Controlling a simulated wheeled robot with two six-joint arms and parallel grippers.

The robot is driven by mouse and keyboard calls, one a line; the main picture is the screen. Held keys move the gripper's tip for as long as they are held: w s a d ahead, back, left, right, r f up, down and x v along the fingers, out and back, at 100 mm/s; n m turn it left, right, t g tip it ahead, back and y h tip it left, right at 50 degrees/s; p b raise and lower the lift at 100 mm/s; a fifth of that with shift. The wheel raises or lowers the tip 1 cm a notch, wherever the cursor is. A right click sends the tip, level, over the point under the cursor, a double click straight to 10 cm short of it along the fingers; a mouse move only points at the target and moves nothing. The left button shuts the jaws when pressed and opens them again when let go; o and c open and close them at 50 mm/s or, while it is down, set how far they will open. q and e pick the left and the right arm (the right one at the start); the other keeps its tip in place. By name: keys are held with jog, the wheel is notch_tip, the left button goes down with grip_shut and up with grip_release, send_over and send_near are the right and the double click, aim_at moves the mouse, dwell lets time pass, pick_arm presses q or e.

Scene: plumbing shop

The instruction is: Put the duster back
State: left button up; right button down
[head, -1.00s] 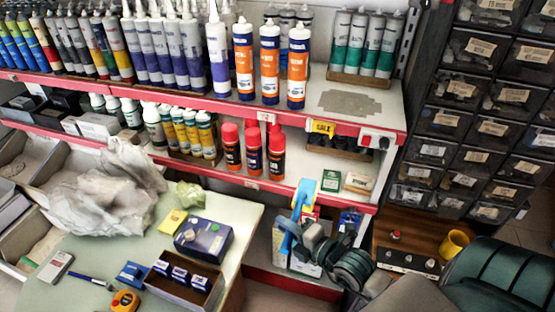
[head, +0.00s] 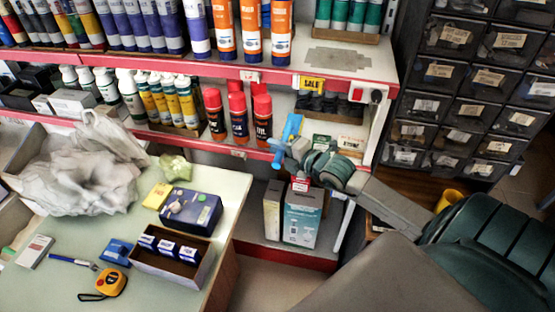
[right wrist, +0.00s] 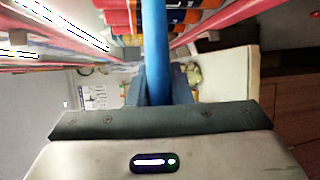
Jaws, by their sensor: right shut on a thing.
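The duster's blue handle (head: 288,134) shows in the head view, in front of the lower red-edged shelf. My right gripper (head: 284,151) is shut on it, close to the shelf edge. In the right wrist view the blue handle (right wrist: 155,45) runs straight up between the fingers of my right gripper (right wrist: 158,88). The duster's head cannot be made out in either view. My left gripper is not in view.
The lower shelf (head: 215,143) holds red-capped spray cans (head: 238,116) left of my gripper and small boxes behind it. Cartons (head: 302,217) stand on the bottom shelf below. A table (head: 225,180) with a dark blue box (head: 190,210) is at left.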

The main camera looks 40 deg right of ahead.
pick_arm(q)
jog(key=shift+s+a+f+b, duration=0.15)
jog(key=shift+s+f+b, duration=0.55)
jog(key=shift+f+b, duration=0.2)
pick_arm(e)
notch_tip(320, 180, down, 4)
jog(key=shift+w+r, duration=0.15)
jog(key=shift+r, duration=0.1)
jog(key=shift+f, duration=0.15)
jog(key=c, duration=1.4)
grip_release()
jog(key=shift+o, duration=0.5)
pick_arm(q)
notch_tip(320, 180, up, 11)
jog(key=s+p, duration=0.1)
jog(key=p, duration=1.1)
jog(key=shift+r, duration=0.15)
pick_arm(e)
jog(key=v, duration=1.2)
